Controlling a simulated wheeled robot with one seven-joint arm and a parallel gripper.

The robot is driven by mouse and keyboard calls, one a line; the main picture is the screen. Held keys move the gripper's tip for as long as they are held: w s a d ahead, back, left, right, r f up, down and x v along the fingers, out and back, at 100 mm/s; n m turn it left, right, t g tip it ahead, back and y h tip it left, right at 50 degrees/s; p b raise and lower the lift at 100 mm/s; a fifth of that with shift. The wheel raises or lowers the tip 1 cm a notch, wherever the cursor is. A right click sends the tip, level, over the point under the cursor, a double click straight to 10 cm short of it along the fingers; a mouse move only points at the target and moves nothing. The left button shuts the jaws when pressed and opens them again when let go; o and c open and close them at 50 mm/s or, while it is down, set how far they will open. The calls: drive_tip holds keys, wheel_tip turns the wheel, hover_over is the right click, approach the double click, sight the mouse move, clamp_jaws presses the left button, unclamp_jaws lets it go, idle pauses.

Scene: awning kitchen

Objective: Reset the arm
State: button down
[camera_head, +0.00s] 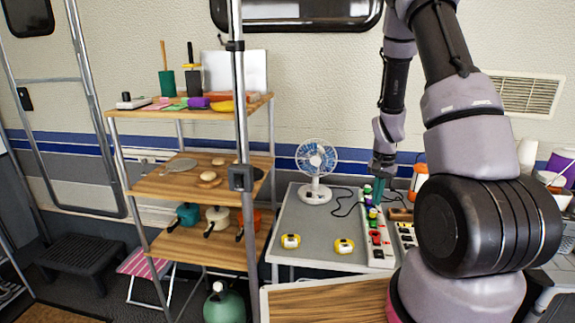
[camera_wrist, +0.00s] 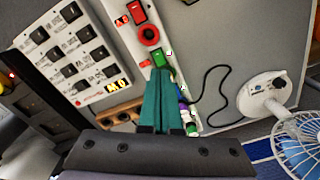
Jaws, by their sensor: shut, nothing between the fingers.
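My gripper (camera_head: 379,186) is at the end of my arm, over the right part of the grey table (camera_head: 258,238). In the wrist view its teal fingers (camera_wrist: 157,95) are together, with nothing seen between them. The fingertips appear over a white panel (camera_head: 378,254) with coloured buttons, near a green switch (camera_wrist: 162,57). I cannot tell whether they touch it. A red ring-shaped part (camera_wrist: 149,35) and a red switch (camera_wrist: 137,12) lie past the tips.
A white and blue fan (camera_head: 316,170) stands left of my gripper, with a black cable beside it. A second panel of black switches (camera_wrist: 74,45) lies close by. Two yellow and white items (camera_head: 291,241) sit at the table's front. A wooden shelf rack (camera_head: 190,185) stands left.

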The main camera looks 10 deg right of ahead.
drive_tip(key=s+a+r+n+t+y, duration=0.15)
drive_tip(key=a+r, duration=0.25)
drive_tip(key=r, duration=0.7)
drive_tip(key=s+a+r+n+t, duration=0.1)
drive_tip(key=s+a+r+t, duration=0.15)
drive_tip(key=r, duration=0.85)
drive_tip(key=s+a+r+n+t, duration=0.1)
drive_tip(key=s+a+r, duration=0.2)
drive_tip(key=s+r, duration=0.4)
drive_tip(key=s+a+r+n+t, duration=0.1)
drive_tip(key=s+a+r+t, duration=0.1)
drive_tip(key=s+r, duration=0.6)
drive_tip(key=shift+s+a+r, duration=0.15)
drive_tip(key=shift+s+a, duration=0.3)
drive_tip(key=shift+a, duration=0.35)
drive_tip(key=shift+d+n+y, duration=0.15)
drive_tip(key=shift+n+y, duration=0.1)
